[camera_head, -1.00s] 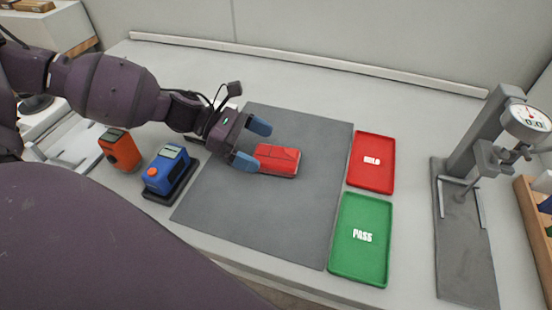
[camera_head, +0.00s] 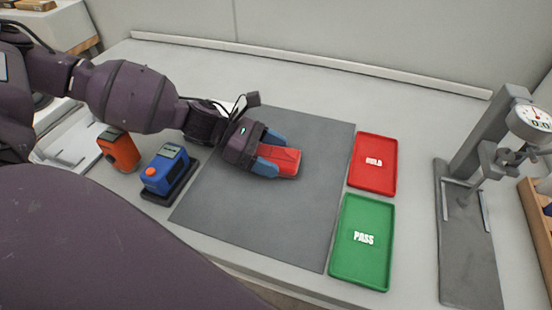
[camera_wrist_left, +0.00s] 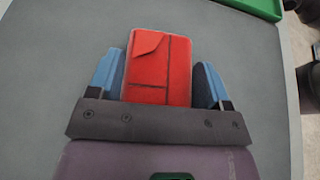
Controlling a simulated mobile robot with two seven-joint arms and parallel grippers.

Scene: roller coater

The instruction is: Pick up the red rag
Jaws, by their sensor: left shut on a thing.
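The red rag (camera_head: 286,160) is a folded, block-like red bundle with dark lines across it. It lies on the grey mat (camera_head: 290,220). My left gripper (camera_head: 272,154) reaches in from the left, its blue fingers on either side of the rag and shut on it. In the left wrist view the rag (camera_wrist_left: 158,72) sits between the two fingers of my left gripper (camera_wrist_left: 158,78), with its far end sticking out past them. The part of the rag nearest the palm is hidden in the head view. My right gripper is not in view.
A red HOLD tray (camera_head: 373,180) and a green PASS tray (camera_head: 362,270) lie right of the mat. A gauge stand (camera_head: 470,220) is farther right. A blue device (camera_head: 163,170) and an orange device (camera_head: 119,150) stand at left. The mat's front half is clear.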

